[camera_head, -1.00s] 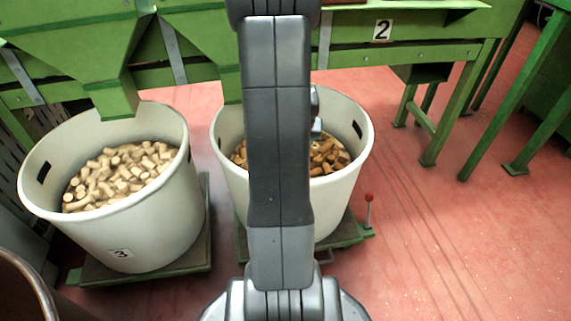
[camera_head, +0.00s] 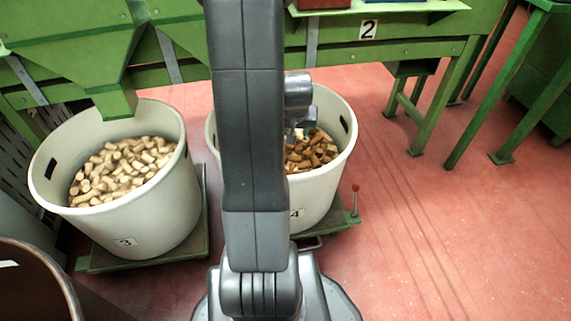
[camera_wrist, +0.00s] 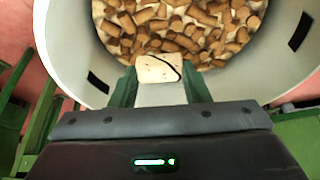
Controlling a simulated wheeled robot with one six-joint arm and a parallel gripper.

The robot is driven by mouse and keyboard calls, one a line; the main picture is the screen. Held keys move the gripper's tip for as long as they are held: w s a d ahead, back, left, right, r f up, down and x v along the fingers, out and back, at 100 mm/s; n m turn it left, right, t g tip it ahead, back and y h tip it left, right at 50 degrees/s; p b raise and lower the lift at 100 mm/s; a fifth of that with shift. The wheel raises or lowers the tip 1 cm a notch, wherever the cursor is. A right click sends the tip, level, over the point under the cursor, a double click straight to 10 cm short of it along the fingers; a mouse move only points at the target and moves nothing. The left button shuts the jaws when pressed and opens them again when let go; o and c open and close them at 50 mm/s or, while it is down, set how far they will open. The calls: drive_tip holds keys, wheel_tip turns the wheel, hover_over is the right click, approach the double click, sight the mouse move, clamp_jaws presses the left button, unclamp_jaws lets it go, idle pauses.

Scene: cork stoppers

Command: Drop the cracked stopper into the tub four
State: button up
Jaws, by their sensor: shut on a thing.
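The cracked stopper (camera_wrist: 158,69) is pale cork with a dark curved crack line. In the wrist view my gripper (camera_wrist: 160,80) is shut on it, with a green finger on each side. The stopper is seen against the inside of a white tub holding brown corks. In the head view that tub, tub four (camera_head: 335,185), stands right of centre, its "4" label partly behind my arm. My gripper (camera_head: 300,133) shows beside my arm over the tub's mouth.
Tub three (camera_head: 125,220), full of paler corks, stands to the left on a green platform. A brown round container (camera_head: 35,275) is at the lower left. Green machinery (camera_head: 400,48) runs behind the tubs. A red-knobbed lever (camera_head: 355,200) stands beside tub four. The red floor at right is clear.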

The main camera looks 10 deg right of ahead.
drive_tip(key=shift+f+b, duration=1.15)
drive_tip(key=shift+f, duration=0.75)
drive_tip(key=o, duration=1)
drive_tip(key=shift+o, duration=0.2)
drive_tip(key=shift+r, duration=0.1)
drive_tip(key=p+v, duration=0.4)
drive_tip(key=v, duration=0.9)
drive_tip(key=shift+s+r+p, duration=0.25)
drive_tip(key=shift+r+p, duration=0.05)
drive_tip(key=shift+p, duration=0.1)
